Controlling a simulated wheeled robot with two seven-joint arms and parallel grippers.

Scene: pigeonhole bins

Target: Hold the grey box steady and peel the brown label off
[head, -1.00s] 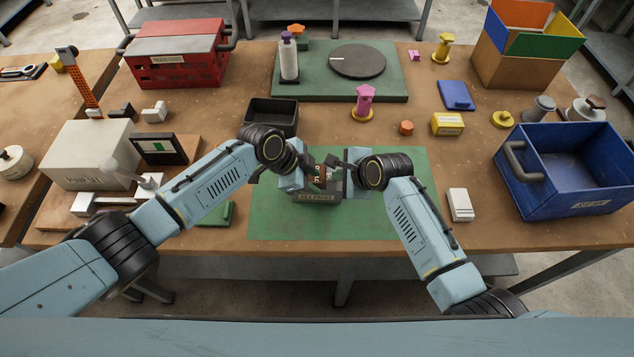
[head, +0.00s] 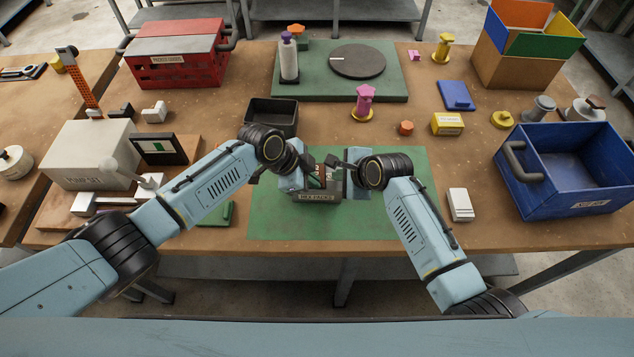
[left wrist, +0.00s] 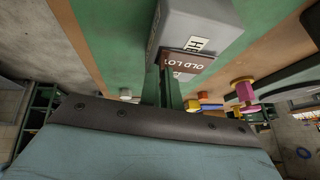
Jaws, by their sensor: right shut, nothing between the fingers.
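The grey box (head: 318,197) stands on the green mat (head: 275,215) at the front middle of the bench. It also shows at the top of the left wrist view (left wrist: 200,20). The brown label (left wrist: 187,64), with white "OLD LOT" lettering, shows against the box in that view. My left gripper (head: 306,180) is at the left of the box. Its fingers (left wrist: 166,85) reach the box and label area, but their grip is hidden. My right gripper (head: 343,172) is shut and empty at the right and behind the box. The arms partly hide the box.
A black tray (head: 271,115) stands behind my left forearm. A white block (head: 460,204) and a blue bin (head: 565,170) stand to the right. A pink and yellow peg (head: 363,103) stands behind the mat. The mat's front right is clear.

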